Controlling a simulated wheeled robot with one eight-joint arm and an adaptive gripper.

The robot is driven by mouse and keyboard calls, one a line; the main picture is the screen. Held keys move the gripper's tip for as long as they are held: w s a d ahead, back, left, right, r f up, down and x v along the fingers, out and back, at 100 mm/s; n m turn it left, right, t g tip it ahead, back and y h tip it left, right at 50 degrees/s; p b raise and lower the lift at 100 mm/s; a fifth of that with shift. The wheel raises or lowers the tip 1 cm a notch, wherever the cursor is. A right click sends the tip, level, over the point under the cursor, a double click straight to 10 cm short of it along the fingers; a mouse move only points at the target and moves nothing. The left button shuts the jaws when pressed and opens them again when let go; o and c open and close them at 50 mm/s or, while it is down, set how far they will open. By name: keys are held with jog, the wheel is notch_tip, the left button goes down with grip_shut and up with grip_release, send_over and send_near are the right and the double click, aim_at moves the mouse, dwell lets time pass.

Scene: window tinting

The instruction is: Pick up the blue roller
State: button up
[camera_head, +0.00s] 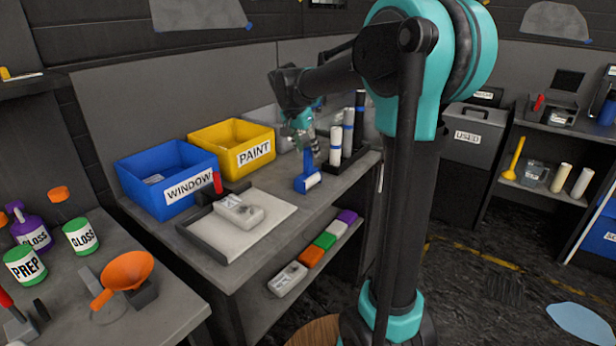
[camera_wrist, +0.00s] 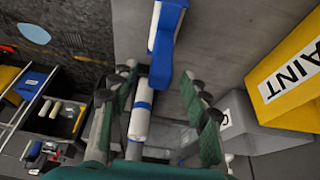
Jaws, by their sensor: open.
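The blue roller (camera_head: 303,184) stands on the grey workbench near its right end, a blue body with a white strip along its lower edge. In the wrist view the blue roller (camera_wrist: 168,38) shows at the top centre, beyond my fingertips. My gripper (camera_head: 306,132) hangs just above and behind it in the head view, partly hidden by my own arm. In the wrist view my gripper (camera_wrist: 160,80) has its green fingers spread apart and is not holding the roller. A white roll with a blue band (camera_wrist: 141,120) shows between the fingers; I cannot tell its depth.
White banded rolls (camera_head: 336,147) stand in a dark holder just right of the roller. A yellow PAINT bin (camera_head: 222,133) and a blue WINDOW bin (camera_head: 150,170) stand to the left. A tray (camera_head: 275,212) holds a grey-white block (camera_head: 238,211). Bare bench surrounds the roller's front.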

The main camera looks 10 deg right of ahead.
aim_at(311, 158)
jog(key=shift+x, duration=2.75)
grip_shut()
